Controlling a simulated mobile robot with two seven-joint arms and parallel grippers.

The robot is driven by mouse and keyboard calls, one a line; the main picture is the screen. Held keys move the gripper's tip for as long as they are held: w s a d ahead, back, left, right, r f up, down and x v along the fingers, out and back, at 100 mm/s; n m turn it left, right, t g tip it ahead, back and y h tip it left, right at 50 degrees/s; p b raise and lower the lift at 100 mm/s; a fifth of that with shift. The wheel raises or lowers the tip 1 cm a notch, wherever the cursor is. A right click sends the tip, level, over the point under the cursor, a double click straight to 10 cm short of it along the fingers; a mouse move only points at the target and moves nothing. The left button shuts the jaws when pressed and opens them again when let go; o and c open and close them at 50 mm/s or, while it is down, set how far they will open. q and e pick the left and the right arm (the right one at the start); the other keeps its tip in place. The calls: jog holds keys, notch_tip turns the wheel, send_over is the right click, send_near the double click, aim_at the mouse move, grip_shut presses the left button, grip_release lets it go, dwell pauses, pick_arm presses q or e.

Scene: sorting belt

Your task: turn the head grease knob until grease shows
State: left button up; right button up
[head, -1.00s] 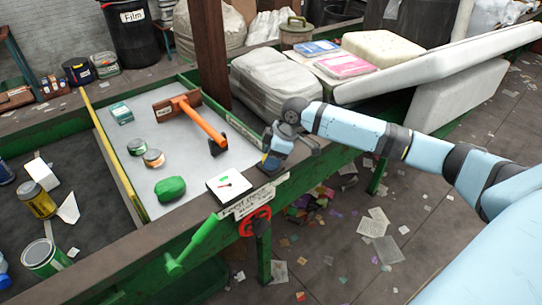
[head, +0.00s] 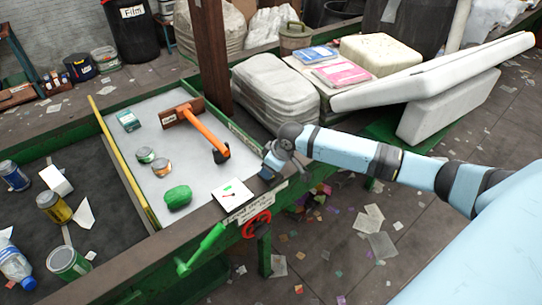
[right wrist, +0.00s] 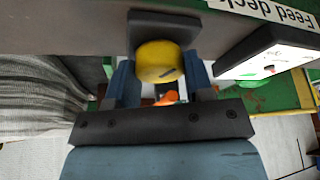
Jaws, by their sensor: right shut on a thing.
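The head grease knob (right wrist: 158,62) is a round yellow knob with a short dark mark on its face, in the right wrist view. In the head view my right gripper (head: 271,168) is at the deck's edge, right of the white gauge box, and hides the knob. My left gripper is not in view.
A red handwheel (head: 256,224) and a green lever (head: 203,248) are on the near side.

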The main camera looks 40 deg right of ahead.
jog(key=shift+a+r+m+h+p, duration=0.1)
jog(key=shift+r+m+h+p, duration=0.2)
jog(key=shift+m+p, duration=0.55)
jog(key=shift+f+m+t+h+p, duration=0.25)
jog(key=shift+m+p, duration=0.25)
jog(key=shift+m, duration=0.35)
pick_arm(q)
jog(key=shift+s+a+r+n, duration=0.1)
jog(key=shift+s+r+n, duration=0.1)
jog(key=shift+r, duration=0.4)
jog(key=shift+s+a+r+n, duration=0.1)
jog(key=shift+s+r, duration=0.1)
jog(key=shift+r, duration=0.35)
pick_arm(e)
jog(key=shift+m+h, duration=0.25)
jog(key=shift+m, duration=0.25)
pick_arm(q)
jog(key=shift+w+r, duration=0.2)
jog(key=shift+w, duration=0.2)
pick_arm(e)
jog(key=o, duration=0.9)
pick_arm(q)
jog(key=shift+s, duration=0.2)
